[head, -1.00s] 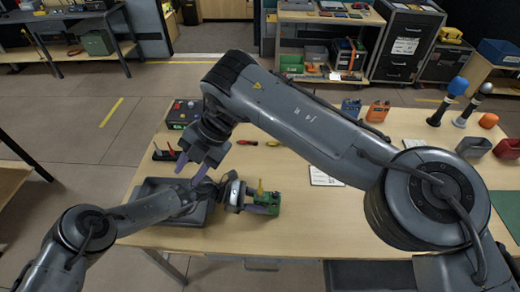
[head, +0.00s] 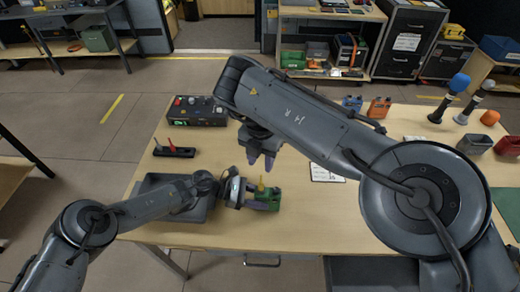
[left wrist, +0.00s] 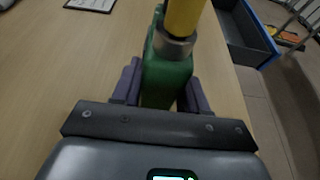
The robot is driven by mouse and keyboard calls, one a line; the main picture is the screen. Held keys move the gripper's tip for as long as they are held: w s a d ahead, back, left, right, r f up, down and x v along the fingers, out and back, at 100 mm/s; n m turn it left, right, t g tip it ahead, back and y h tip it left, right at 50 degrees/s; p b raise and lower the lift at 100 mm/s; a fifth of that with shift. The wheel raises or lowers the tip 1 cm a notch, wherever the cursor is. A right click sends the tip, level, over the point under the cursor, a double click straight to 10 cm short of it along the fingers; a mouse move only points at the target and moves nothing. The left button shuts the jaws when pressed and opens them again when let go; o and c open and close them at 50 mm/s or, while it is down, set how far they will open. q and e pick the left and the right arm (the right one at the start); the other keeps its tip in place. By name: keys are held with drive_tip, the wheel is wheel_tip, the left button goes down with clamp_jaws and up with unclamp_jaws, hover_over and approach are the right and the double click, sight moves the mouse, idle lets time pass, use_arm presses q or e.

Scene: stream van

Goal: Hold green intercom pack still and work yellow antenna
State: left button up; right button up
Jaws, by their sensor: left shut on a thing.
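The green intercom pack (head: 275,191) stands near the front of the table, with the yellow antenna (head: 261,184) rising from its top. My left gripper (head: 262,200) is shut on the pack. In the left wrist view the green pack (left wrist: 167,78) sits between the purple fingers, and the yellow antenna (left wrist: 184,16) rises from a metal collar. The antenna's top is cut off there. My right gripper (head: 261,161) is above and behind the pack, fingers pointing down with a gap between them. It looks empty and apart from the antenna.
A grey tray (head: 152,190) lies left of the pack, partly under my left arm. A black control box (head: 196,112) and a small rack (head: 174,152) stand behind it. A printed sheet (head: 326,174), blue pack (head: 352,104) and orange pack (head: 378,107) are to the right.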

sight(261, 184)
drive_tip(key=shift+f, duration=3.6)
clamp_jaws()
